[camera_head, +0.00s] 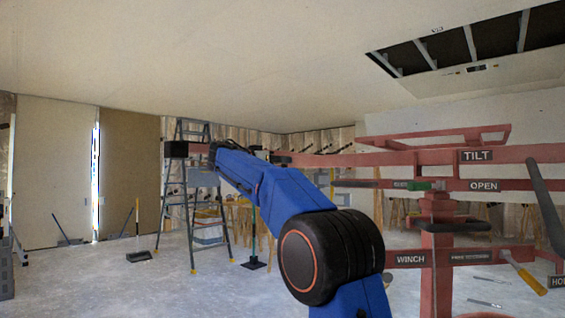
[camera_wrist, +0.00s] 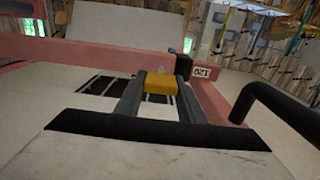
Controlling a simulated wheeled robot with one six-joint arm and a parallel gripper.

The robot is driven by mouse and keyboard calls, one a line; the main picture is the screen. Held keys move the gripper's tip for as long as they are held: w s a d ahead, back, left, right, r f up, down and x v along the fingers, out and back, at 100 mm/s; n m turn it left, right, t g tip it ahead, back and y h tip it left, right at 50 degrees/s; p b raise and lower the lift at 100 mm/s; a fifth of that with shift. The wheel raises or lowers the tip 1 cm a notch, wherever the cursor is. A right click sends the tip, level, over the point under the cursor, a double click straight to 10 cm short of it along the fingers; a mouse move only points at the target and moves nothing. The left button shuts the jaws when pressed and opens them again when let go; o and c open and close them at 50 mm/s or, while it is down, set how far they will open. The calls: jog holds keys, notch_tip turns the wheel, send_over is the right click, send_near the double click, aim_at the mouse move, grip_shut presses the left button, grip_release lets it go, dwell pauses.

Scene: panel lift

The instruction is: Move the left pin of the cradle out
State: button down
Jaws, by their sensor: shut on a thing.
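The cradle (camera_head: 345,160) is a red frame at the top of the panel lift, with a long bar reaching left to a dark end piece (camera_head: 176,149). In the wrist view its red bar (camera_wrist: 75,52) runs across the picture. My gripper (camera_wrist: 160,84) is shut on a yellow block, which looks like the grip of the left pin (camera_wrist: 160,81), beside the red bar. A dark upright piece (camera_wrist: 183,66) stands just behind it.
The lift's red mast (camera_head: 437,270) stands at the right with TILT, OPEN and WINCH labels. A black curved bar (camera_wrist: 280,108) is close at the wrist view's right. A stepladder (camera_head: 197,205) stands behind my arm. The floor at the left is mostly clear.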

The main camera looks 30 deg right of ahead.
jog(key=c, duration=1.2)
grip_release()
jog(key=v, duration=1.7)
jog(key=shift+s+a, duration=0.1)
jog(key=shift+a, duration=0.1)
